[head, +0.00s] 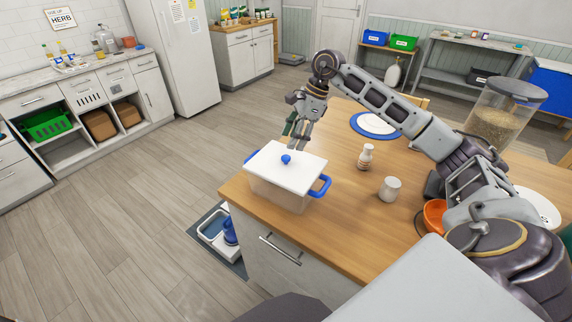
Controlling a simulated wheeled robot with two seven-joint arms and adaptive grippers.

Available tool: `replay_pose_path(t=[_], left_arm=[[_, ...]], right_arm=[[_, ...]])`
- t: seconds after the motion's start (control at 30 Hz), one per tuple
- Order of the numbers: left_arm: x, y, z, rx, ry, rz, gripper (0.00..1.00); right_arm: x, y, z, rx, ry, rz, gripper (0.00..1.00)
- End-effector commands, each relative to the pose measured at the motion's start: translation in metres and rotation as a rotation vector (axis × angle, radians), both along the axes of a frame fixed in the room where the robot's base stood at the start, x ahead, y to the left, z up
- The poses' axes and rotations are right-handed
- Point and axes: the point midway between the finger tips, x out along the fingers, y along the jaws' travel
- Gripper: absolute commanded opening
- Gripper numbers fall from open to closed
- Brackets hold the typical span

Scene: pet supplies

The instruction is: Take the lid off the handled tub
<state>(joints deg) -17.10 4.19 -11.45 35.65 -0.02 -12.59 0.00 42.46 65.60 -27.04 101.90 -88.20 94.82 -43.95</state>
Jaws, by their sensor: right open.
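The handled tub (278,193) stands on the left end of the wooden table, a pale see-through box with blue handles at its sides. Its white lid (300,169) lies on top, with a round blue knob (286,159) in the middle. Whether a fingertip touches the lid cannot be told. My left gripper is not in view.
On the wooden table (334,236) stand a small bottle (366,157), a white cup (390,189), an orange bowl (434,214), a blue-rimmed plate (360,124) and a tall food dispenser (495,125). The table's left edge is close to the tub. Bare wood lies in front of the cup.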

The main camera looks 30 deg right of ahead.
Motion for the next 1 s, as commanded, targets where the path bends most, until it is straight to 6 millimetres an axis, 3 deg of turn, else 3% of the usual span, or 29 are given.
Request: replay_pose_path(t=[0.2, 0.67, 1.0], left_arm=[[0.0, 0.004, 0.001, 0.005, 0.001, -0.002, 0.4], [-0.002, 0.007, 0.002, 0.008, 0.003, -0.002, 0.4], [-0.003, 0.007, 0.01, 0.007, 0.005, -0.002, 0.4]], right_arm=[[0.001, 0.005, -0.011, 0.0, 0.0, 0.0, 0.53], [0.001, 0.006, -0.015, 0.0, 0.001, 0.0, 0.53], [-0.003, 0.015, -0.037, 0.0, 0.003, 0.001, 0.53]])
